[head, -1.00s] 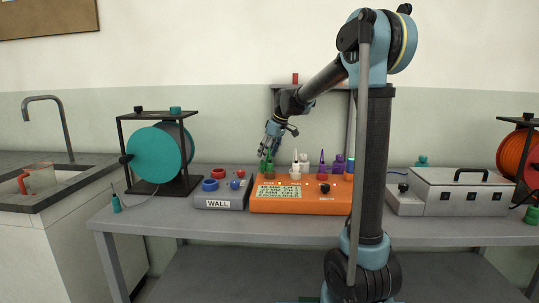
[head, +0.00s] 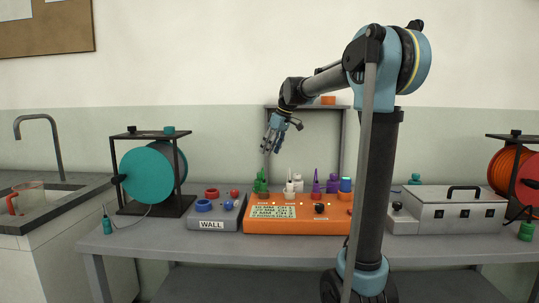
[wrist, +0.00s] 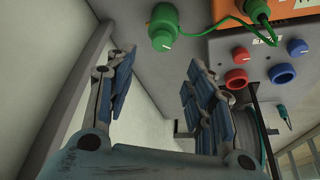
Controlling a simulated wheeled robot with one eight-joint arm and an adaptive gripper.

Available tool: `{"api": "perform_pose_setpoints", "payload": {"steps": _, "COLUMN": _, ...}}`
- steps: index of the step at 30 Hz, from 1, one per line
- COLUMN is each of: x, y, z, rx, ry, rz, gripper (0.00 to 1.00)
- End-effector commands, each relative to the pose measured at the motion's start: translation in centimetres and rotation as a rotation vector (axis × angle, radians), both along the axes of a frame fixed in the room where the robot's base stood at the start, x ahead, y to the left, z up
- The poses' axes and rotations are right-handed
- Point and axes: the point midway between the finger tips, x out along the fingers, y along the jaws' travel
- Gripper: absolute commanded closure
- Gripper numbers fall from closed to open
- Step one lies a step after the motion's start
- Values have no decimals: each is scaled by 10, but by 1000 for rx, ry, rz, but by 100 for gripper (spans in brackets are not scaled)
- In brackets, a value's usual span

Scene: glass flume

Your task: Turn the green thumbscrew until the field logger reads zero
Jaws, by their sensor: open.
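The orange field logger (head: 300,227) stands on the bench, with a pale display (head: 272,211) of several text lines too small to read surely. The green thumbscrew (head: 261,184) is upright at the left end of its top. My gripper (head: 271,149) is open and empty, pointing down above the thumbscrew and apart from it. In the wrist view my open fingers (wrist: 160,68) spread with nothing between them. Beyond them are a green knob (wrist: 162,28) and a second green piece (wrist: 257,10), joined by a green cord; which is the thumbscrew I cannot tell.
White, purple and blue-topped pieces (head: 316,184) stand right of the thumbscrew. A grey box marked WALL (head: 213,218) with red and blue knobs is left of the logger. A grey frame (head: 344,140) rises behind. A teal reel (head: 147,173) and a silver box (head: 450,213) flank them.

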Motion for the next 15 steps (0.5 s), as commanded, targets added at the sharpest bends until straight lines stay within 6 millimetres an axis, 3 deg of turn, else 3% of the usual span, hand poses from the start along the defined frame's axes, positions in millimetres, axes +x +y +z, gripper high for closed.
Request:
{"api": "perform_pose_setpoints", "payload": {"steps": 8, "x": 0, "y": -2, "z": 4, "rx": 0, "ry": 0, "rz": 5, "gripper": 51}}
{"api": "perform_pose_setpoints", "payload": {"steps": 15, "x": -5, "y": -19, "z": 44, "rx": -1, "ry": 2, "rz": 85, "gripper": 51}}
